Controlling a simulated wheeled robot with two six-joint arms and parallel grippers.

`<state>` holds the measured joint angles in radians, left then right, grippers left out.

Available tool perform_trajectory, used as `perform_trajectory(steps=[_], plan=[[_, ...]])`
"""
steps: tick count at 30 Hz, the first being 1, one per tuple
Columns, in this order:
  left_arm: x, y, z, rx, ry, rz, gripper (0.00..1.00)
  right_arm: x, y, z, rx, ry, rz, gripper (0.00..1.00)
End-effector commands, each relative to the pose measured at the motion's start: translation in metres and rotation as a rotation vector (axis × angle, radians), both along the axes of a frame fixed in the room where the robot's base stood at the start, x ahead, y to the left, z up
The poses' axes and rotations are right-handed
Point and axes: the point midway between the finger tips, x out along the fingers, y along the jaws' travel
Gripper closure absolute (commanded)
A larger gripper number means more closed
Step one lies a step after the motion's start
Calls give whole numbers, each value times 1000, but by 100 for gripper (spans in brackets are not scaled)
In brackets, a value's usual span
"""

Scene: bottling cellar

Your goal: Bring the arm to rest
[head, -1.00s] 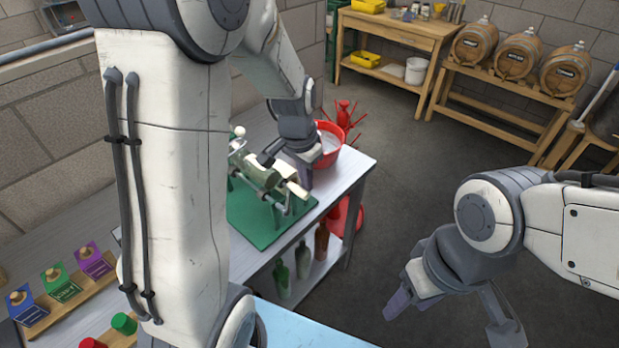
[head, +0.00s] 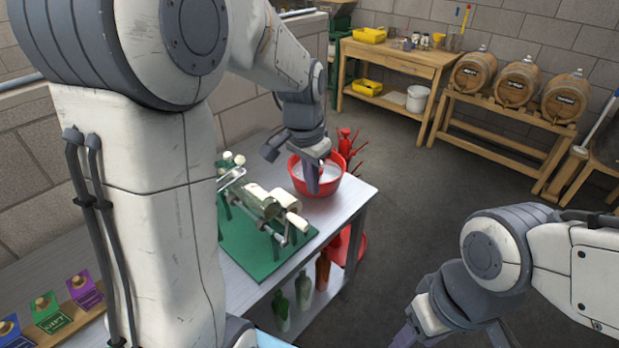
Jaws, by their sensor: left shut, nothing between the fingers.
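My left arm comes in from the left, and its gripper (head: 312,180) points down at the red bowl (head: 333,188). It is shut and holds nothing. Its fingers are in front of the bowl in the picture; I cannot tell whether they are over it or inside its rim. A green bottle (head: 259,200) lies in a metal cradle on a green base (head: 242,247), to the left of the gripper and apart from it. My right gripper (head: 406,338) is low at the right, over the floor in the picture, with its fingertips cut off by the lower edge.
The metal table (head: 354,198) holds the cradle and bowl; several bottles (head: 303,290) stand on its lower shelf. A red bottle tree (head: 346,144) stands behind the bowl. Coloured boxes (head: 47,312) sit at lower left. Barrels (head: 516,84) line the back; the floor between is clear.

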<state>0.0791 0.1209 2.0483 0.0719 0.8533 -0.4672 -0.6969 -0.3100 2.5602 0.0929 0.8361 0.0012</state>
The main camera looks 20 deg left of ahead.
Motion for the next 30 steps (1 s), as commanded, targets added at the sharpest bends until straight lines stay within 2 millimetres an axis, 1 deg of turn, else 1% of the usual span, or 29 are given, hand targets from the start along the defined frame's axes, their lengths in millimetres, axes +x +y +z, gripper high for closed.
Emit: perform_trajectory(steps=[1, 3, 6, 22, 23, 26, 29, 30], plan=[[-1, 1, 7, 1, -4, 0, 100, 0, 0, -2, 0, 0, 0, 46], [-4, 2, 13, 0, -1, 1, 100, 0, 0, -3, 0, 0, 0, 46], [-6, 3, 19, 0, -1, 1, 100, 0, 0, -3, 0, 0, 0, 46], [-8, 2, 20, -1, 1, 0, 100, 0, 0, -3, 0, 0, 0, 46], [-9, -1, 20, -2, 3, -4, 100, 0, 0, -3, 0, 0, 0, 46], [-23, -26, 19, -8, 9, -36, 100, 0, 0, -3, 0, 0, 0, 46], [-54, -69, 14, -18, 23, -93, 100, 0, 0, -3, 0, 0, 0, 46], [-71, -87, 11, -22, 31, -119, 100, 0, 0, -3, 0, 0, 0, 46]])
